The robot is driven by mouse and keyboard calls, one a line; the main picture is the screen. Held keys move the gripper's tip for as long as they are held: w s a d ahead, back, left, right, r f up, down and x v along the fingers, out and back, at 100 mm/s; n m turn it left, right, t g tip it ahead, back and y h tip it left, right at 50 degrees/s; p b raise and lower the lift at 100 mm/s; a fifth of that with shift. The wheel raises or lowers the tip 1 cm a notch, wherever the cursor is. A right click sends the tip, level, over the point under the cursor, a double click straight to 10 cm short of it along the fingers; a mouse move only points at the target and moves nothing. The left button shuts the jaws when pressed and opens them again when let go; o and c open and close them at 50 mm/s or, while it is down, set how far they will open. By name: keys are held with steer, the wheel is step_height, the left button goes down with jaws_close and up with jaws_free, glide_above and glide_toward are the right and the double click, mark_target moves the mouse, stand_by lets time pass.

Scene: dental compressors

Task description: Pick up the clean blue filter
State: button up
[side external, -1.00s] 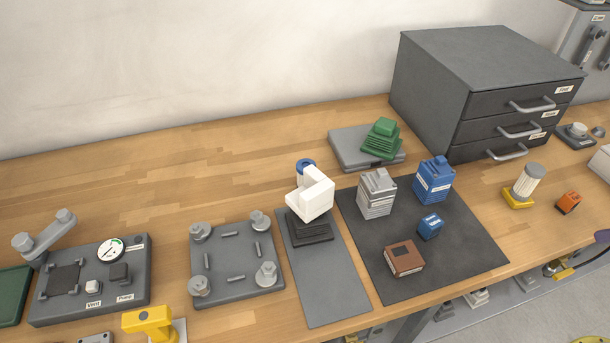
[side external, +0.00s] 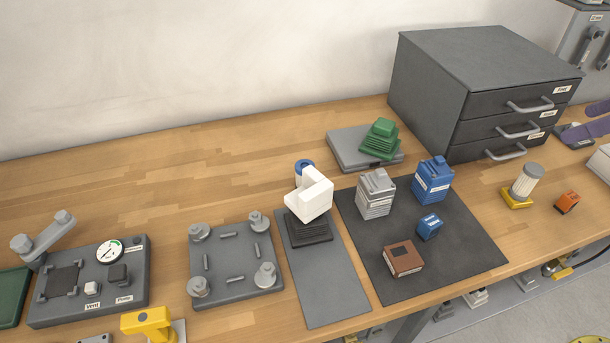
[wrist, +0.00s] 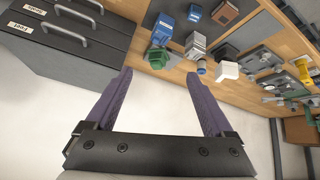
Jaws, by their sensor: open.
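Two blue blocks stand on the dark mat (side external: 452,262): a larger labelled one (side external: 434,183) at the back right and a smaller labelled one (side external: 429,227) in front of it. I cannot tell which is the clean blue filter. In the wrist view the larger blue block (wrist: 163,28) and the smaller one (wrist: 195,12) show near the top. My gripper (wrist: 160,73) has its purple fingers wide apart, with nothing between them.
A grey ribbed block (side external: 376,194) and a brown block (side external: 403,258) share the mat. A green stepped block (side external: 381,139) lies on a grey plate behind. A dark drawer cabinet (side external: 480,85) stands back right. A white piece (side external: 312,196) is left of the mat.

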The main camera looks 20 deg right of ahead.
steer(key=w+a+r+n, duration=0.2)
steer(key=w+a, duration=0.1)
steer(key=w, duration=0.4)
steer(key=n+g+y, duration=0.2)
steer(key=n+g, duration=0.3)
glide_above(300, 175)
steer(key=s+d, duration=0.1)
steer(key=d, duration=0.4)
step_height(300, 175, down, 21)
steer(key=x, duration=0.6)
steer(key=shift+w+a+f, duration=0.15)
steer(key=shift+w, duration=0.05)
steer(key=shift+t, duration=0.3)
steer(key=shift+a+x, duration=0.15)
steer(key=shift+x, duration=1.45)
steer(key=shift+a+x, duration=0.15)
steer(key=shift+x, duration=1.45)
steer(key=shift+w, duration=0.2)
